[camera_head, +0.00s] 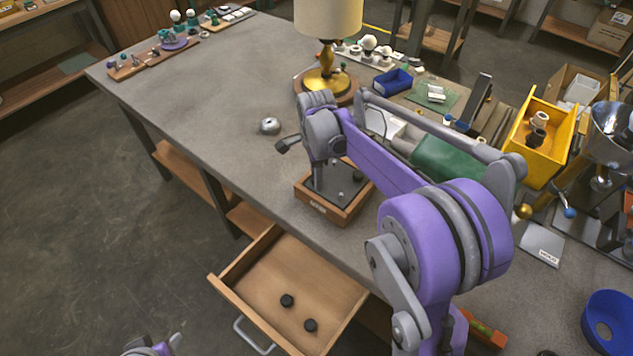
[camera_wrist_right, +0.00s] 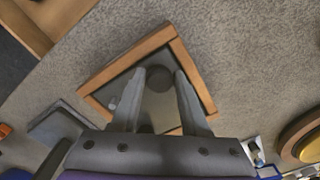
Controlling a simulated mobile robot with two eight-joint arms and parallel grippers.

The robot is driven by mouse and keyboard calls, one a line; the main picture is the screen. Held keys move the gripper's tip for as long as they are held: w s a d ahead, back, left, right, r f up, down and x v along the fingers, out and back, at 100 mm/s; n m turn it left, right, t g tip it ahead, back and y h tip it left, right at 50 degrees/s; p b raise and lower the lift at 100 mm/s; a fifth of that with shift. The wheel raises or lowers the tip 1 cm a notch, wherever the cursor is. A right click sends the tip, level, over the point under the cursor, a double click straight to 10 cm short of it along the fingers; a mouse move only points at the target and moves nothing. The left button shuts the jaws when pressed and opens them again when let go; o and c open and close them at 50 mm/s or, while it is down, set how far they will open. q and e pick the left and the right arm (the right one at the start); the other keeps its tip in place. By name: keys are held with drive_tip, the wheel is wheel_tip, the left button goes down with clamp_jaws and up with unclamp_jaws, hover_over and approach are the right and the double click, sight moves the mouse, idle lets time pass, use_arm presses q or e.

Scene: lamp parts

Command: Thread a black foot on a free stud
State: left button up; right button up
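The base block (camera_head: 313,204), a dark panel in a wooden frame, lies near the table's front edge; its frame shows in the right wrist view (camera_wrist_right: 128,62). My right gripper (camera_wrist_right: 159,76) points down over the panel. A dark round foot (camera_wrist_right: 159,79) sits snugly between its fingertips, hidden in the head view. A bare stud (camera_head: 340,195) stands on the panel; small studs (camera_wrist_right: 112,103) show in the wrist view. Another dark foot (camera_head: 358,175) appears on the panel. Two black feet (camera_head: 287,300) (camera_head: 310,325) lie in the drawer. Of my left arm only a bit shows at the bottom left.
The open drawer (camera_head: 240,294) juts out below the table edge. A lamp (camera_head: 326,80) stands behind the block, and a grey round part (camera_head: 270,126) lies to its left.

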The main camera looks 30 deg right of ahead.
clamp_jaws()
drive_tip(key=m, duration=0.4)
drive_tip(key=shift+m, duration=0.3)
drive_tip(key=shift+o, duration=0.4)
unclamp_jaws()
drive_tip(key=shift+m, duration=0.4)
drive_tip(key=o, duration=0.5)
drive_tip(key=shift+r, duration=0.1)
